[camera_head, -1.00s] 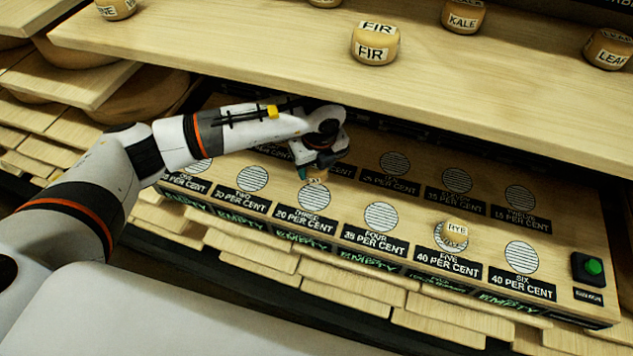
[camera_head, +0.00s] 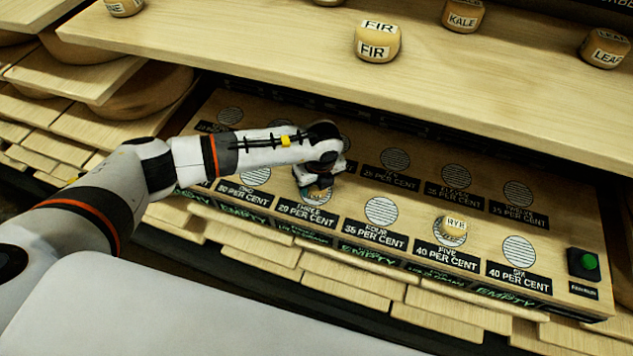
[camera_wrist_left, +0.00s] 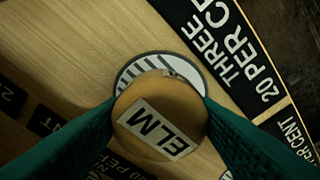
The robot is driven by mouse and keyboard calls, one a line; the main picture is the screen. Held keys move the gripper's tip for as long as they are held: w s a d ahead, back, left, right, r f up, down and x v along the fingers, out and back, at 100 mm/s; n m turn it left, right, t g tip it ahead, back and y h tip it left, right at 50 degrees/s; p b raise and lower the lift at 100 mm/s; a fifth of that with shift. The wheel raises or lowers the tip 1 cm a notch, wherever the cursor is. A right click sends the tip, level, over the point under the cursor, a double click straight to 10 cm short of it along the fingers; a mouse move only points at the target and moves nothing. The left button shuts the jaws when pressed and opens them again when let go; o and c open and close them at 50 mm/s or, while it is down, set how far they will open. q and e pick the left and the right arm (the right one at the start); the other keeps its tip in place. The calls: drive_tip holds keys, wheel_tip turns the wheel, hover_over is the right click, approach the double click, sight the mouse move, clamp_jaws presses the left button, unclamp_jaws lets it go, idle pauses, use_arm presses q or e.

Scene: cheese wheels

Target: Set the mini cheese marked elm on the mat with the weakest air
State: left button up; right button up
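My left gripper (camera_head: 318,188) is over the mat marked three, 20 per cent. In the left wrist view its two teal fingers (camera_wrist_left: 160,122) close on both sides of the round mini cheese marked ELM (camera_wrist_left: 158,128). The striped round mat three (camera_wrist_left: 140,68) shows partly beyond the cheese, which covers the rest. I cannot tell whether the cheese touches the mat. In the head view my gripper hides most of the cheese and the mat. My right gripper is not in view.
The wooden board (camera_head: 588,245) has two rows of striped mats with percentage labels; some far labels are blurred. A RYE cheese (camera_head: 454,226) sits on mat five. A green button (camera_head: 590,261) is at the right. An upper shelf (camera_head: 300,45) holds FIR (camera_head: 377,42) and other cheeses.

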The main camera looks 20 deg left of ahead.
use_arm(q)
drive_tip(key=o, duration=0.4)
drive_tip(key=shift+r, duration=0.3)
drive_tip(key=r, duration=0.3)
drive_tip(key=s+r+b, duration=0.1)
drive_tip(key=r, duration=0.3)
drive_tip(key=d+r, duration=0.1)
drive_tip(key=r, duration=0.3)
drive_tip(key=shift+s+d+r+b, duration=0.1)
drive_tip(key=shift+s+r+b, duration=0.15)
drive_tip(key=shift+b, duration=0.1)
